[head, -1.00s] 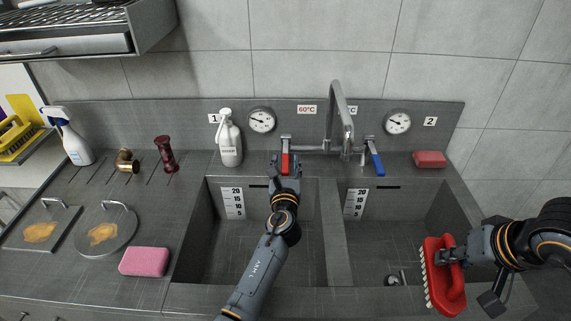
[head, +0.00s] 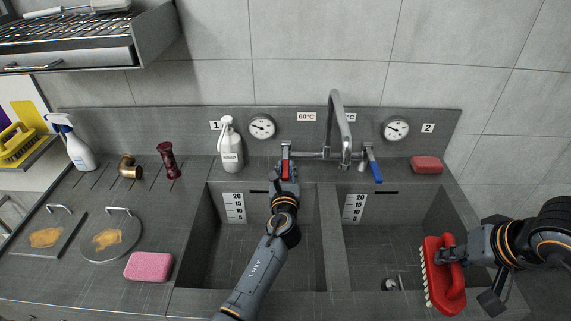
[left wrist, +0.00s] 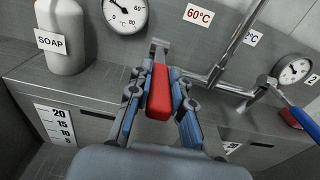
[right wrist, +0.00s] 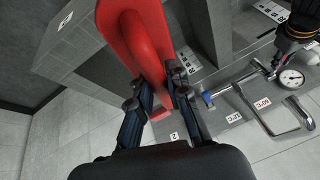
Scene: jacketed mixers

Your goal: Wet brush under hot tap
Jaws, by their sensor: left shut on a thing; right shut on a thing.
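My left gripper (head: 285,172) is shut on the red tap lever (left wrist: 160,92) below the 60°C label, seen between its fingers in the left wrist view. My right gripper (head: 455,254) is shut on the handle of a red brush (head: 442,278) with pale bristles. The brush is over the front right part of the right basin (head: 405,235), its bristles facing left. The red brush also fills the top middle of the right wrist view (right wrist: 135,40). The tall spout (head: 335,110) stands above the divider between the basins. No water stream can be made out.
A blue tap lever (head: 375,170) is right of the spout. A soap bottle (head: 230,147) and a red block (head: 426,164) stand on the back ledge. A pink sponge (head: 149,266) and soiled lids (head: 110,235) lie on the left counter. The left basin (head: 225,265) looks empty.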

